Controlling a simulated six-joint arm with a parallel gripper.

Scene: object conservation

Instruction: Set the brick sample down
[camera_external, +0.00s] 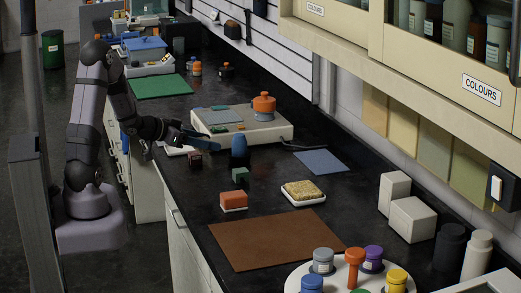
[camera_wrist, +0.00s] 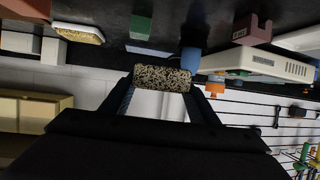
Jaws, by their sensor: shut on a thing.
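My gripper (camera_external: 190,139) is over the bench near its left edge, in front of the pale instrument. In the wrist view my gripper (camera_wrist: 164,100) is shut on a speckled cream-and-black block (camera_wrist: 162,77), held crosswise between the fingertips. The block cannot be made out clearly in the external view. I cannot tell from looks alone which of the two is the brick sample.
A pale instrument (camera_external: 270,132) is behind. A blue-grey mat (camera_external: 320,161) is clear.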

